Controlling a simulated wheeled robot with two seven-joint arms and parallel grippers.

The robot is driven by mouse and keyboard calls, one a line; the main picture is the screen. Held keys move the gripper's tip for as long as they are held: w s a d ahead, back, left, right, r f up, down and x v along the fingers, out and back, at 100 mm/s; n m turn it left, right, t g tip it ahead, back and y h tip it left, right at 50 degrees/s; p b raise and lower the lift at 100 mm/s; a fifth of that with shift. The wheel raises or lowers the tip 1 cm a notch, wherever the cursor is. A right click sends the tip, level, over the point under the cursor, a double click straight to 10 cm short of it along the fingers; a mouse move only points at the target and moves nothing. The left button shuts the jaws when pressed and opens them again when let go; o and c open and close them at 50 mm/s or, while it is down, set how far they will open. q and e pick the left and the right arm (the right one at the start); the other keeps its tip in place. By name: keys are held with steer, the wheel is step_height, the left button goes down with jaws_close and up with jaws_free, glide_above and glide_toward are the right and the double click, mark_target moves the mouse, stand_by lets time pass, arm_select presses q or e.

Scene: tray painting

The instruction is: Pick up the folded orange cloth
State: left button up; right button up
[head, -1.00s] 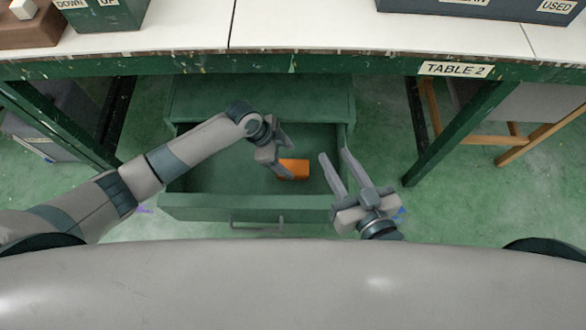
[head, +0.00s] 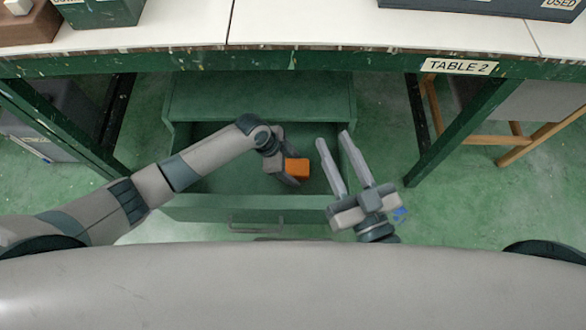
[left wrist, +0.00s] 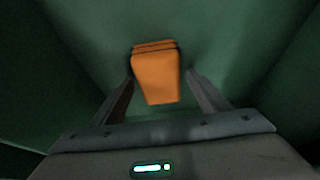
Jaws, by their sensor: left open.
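The folded orange cloth (head: 298,168) lies in the open green drawer, with its left part hidden by my left gripper in the head view. In the left wrist view the cloth (left wrist: 156,78) shows as a thick folded block, between the two spread fingers. My left gripper (head: 286,176) is open and reaches down into the drawer at the cloth. I cannot tell whether the fingers touch it. My right gripper (head: 334,140) is open and empty, at the drawer's right side, apart from the cloth.
The drawer's front wall (head: 240,208) has a handle (head: 256,228) and stands towards me. The white tabletop (head: 300,28), labelled TABLE 2, overhangs behind, with green legs (head: 455,140) on both sides. Green floor right of the drawer is mostly free.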

arm_select(q)
steer(key=shift+f, duration=0.15)
steer(key=shift+f, duration=0.1)
stand_by(0.7)
steer(key=c, duration=1.1)
